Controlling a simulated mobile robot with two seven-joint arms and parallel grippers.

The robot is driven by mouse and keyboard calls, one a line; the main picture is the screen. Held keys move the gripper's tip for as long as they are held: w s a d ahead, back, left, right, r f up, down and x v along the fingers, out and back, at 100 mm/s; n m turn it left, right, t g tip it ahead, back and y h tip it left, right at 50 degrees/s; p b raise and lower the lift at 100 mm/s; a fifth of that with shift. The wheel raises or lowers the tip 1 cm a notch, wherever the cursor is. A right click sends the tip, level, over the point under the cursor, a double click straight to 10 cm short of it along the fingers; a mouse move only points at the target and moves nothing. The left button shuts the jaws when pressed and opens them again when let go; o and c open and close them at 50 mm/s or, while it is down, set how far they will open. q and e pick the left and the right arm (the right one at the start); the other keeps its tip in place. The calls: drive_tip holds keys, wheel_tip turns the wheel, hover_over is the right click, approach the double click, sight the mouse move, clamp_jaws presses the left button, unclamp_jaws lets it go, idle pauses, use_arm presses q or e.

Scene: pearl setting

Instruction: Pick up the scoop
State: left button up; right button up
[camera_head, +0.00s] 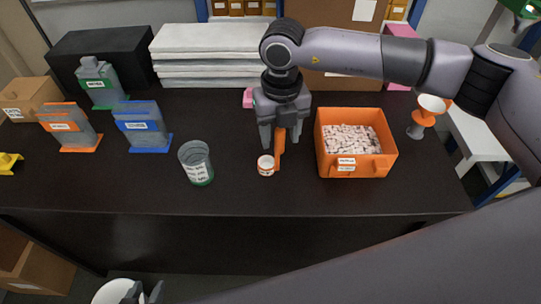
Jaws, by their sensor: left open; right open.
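The scoop (279,148) has an orange upright handle and a small white and orange cup at its lower end, on the dark table. My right gripper (280,137) points down over the scoop. Its fingers are open, one on each side of the upper handle; I cannot tell whether they touch it. My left gripper (142,292) is low at the bottom edge, in front of the table, with its fingers apart and nothing seen between them.
An orange bin (388,166) of small pale pieces stands close right of the scoop. A clear beaker (195,162) stands to its left. Blue (143,126) and orange (69,127) holders stand further left. White slabs (205,55) are stacked behind. The front table strip is clear.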

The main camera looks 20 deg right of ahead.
drive_tip(key=shift+f, duration=1.15)
clamp_jaws()
drive_tip(key=shift+r, duration=0.1)
wheel_tip(320, 180, up, 20)
drive_tip(key=b, duration=0.1)
